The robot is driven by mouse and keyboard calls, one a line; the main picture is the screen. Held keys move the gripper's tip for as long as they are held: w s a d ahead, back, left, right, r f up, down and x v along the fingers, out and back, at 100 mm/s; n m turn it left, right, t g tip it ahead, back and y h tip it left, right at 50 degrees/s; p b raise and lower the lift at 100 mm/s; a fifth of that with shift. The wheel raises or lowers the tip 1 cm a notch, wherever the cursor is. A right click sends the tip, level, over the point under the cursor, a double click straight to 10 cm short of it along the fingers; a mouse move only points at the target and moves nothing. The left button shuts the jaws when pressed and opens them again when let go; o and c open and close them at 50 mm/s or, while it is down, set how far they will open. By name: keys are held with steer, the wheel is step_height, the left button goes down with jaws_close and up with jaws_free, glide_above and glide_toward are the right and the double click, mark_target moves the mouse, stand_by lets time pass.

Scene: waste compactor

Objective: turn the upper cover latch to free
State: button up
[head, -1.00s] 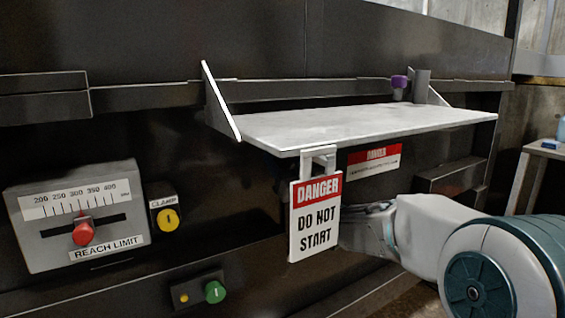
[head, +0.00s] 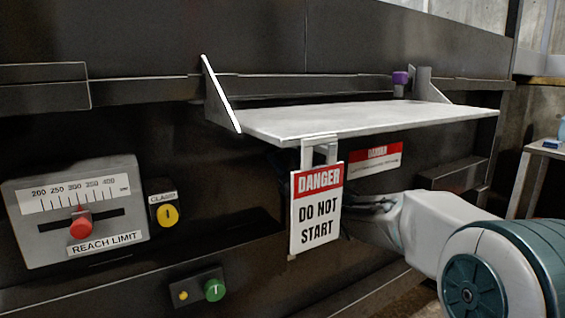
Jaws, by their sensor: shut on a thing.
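The upper cover latch cannot be made out for certain. A purple knob (head: 400,80) stands at the back right of the grey shelf (head: 370,121), well apart from my gripper. My gripper (head: 368,205) comes in from the right, under the shelf. Only its dark rear part shows beside my white wrist. Its fingertips, and what they are shut on, are hidden behind the white and red danger sign (head: 316,215). A dark shape shows just left of the sign's hanger, too dim to identify.
The sign hangs from the shelf's front edge, in front of my gripper. At left are the reach limit box (head: 78,208) with a red knob, a yellow clamp switch (head: 167,216) and a green button (head: 214,290). A side table (head: 543,150) stands at far right.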

steer(key=n+g, duration=0.1)
steer(key=n, duration=0.1)
steer(key=n+g+y, duration=0.1)
steer(key=n, duration=0.2)
steer(key=shift+f, duration=0.2)
steer(key=n+g+p, duration=0.1)
steer(key=n+g, duration=0.1)
steer(key=n, duration=0.2)
steer(key=shift+a+n, duration=0.1)
steer(key=shift+n, duration=0.3)
steer(key=n+g+p, duration=0.1)
steer(key=n, duration=0.3)
steer(key=shift+s+n+g+p, duration=0.1)
steer(key=shift+n+g+p, duration=0.2)
steer(key=shift+g, duration=0.1)
steer(key=shift+f+n+g+h+p, duration=0.2)
steer(key=shift+n+g+h+p, duration=0.2)
steer(key=shift+n, duration=0.7)
steer(key=o, duration=0.9)
steer(key=shift+r, duration=0.1)
